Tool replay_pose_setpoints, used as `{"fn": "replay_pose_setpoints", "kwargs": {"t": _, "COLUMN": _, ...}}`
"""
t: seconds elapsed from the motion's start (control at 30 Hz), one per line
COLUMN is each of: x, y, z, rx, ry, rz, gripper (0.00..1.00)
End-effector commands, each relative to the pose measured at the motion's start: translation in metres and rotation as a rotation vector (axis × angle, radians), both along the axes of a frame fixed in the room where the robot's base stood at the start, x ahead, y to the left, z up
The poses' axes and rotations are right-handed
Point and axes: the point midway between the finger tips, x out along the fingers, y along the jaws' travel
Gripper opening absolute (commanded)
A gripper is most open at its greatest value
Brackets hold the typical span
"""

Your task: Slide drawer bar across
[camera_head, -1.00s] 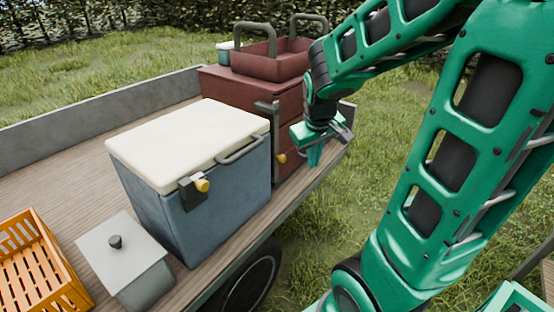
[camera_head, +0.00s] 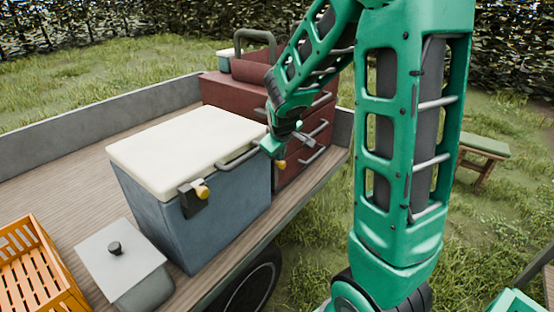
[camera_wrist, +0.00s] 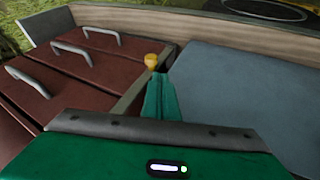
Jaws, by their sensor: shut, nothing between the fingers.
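The dark red drawer chest (camera_head: 225,95) stands on the cart bed; its drawers, with grey handles, also show in the wrist view (camera_wrist: 95,62). The upright drawer bar (camera_wrist: 132,96) runs along the chest's front edge nearest the cooler, with a yellow knob (camera_wrist: 151,61) at its far end. The knob also shows below my gripper in the head view (camera_head: 281,164). My gripper (camera_head: 267,147) is shut and empty. In the wrist view its fingers (camera_wrist: 160,98) are between the bar and the cooler, close beside the bar; I cannot tell if they touch. My arm hides most of the bar in the head view.
A blue cooler (camera_head: 220,215) with a cream lid stands close left of my gripper; its handle (camera_head: 238,158) juts out near the fingers. A grey lidded box (camera_head: 145,288) and an orange crate (camera_head: 30,250) stand farther left. Grass lies right of the cart.

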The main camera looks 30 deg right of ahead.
Motion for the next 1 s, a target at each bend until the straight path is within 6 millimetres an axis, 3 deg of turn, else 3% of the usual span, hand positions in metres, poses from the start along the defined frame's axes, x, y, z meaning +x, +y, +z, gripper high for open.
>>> {"fn": "replay_pose_setpoints", "kwargs": {"t": 0.5, "x": 0.033, "y": -0.021, "z": -0.062, "rx": 0.001, "ry": 0.003, "rz": -0.002, "gripper": 0.0}}
{"fn": "replay_pose_setpoints", "kwargs": {"t": 1.0, "x": 0.041, "y": -0.025, "z": -0.075, "rx": 0.001, "ry": 0.0, "rz": -0.002, "gripper": 0.0}}
